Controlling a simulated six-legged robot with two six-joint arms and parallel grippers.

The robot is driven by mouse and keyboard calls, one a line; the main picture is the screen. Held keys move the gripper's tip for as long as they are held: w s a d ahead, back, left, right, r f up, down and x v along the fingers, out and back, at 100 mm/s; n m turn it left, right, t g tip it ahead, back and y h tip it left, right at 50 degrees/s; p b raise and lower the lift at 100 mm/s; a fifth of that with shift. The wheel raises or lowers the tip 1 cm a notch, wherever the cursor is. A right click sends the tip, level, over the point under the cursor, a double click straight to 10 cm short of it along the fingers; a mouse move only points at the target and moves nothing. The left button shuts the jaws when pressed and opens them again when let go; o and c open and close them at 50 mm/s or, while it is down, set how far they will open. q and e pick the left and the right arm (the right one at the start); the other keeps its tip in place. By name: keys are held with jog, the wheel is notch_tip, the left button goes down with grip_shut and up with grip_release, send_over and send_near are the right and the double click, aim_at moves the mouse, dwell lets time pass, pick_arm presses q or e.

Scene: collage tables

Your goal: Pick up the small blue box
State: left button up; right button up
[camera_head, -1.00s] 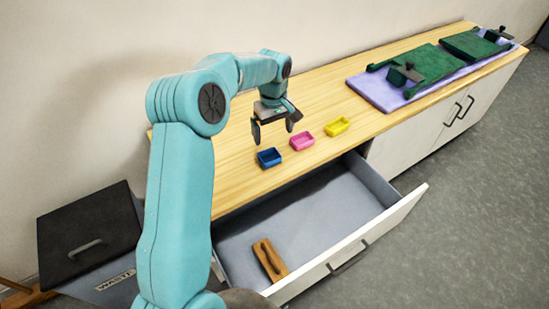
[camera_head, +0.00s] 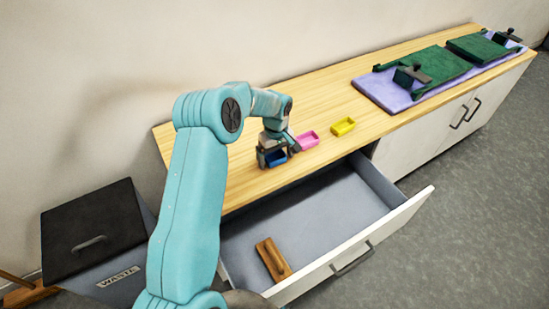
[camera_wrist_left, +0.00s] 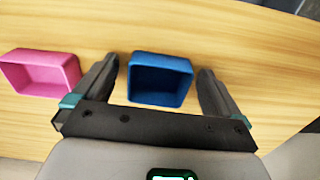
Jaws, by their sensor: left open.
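The small blue box (camera_head: 276,158) sits on the wooden tabletop near its front edge, partly hidden by my left gripper in the head view. In the left wrist view the blue box (camera_wrist_left: 160,79) is an open-topped tray lying between the two fingers. My left gripper (camera_head: 277,156) is open and low over the table. In the wrist view its fingers (camera_wrist_left: 158,84) stand on either side of the box, with a visible gap at each side. My right gripper is not in view.
A pink box (camera_head: 307,140) and a yellow box (camera_head: 343,126) stand to the right on the tabletop (camera_head: 330,98). An open drawer (camera_head: 310,220) below holds a wooden block (camera_head: 272,259). A waste bin (camera_head: 95,235) is at left. Green boards (camera_head: 432,68) lie on a purple mat (camera_head: 388,98).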

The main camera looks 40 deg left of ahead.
pick_arm(q)
jog(key=c, duration=1.1)
jog(key=shift+r, duration=0.15)
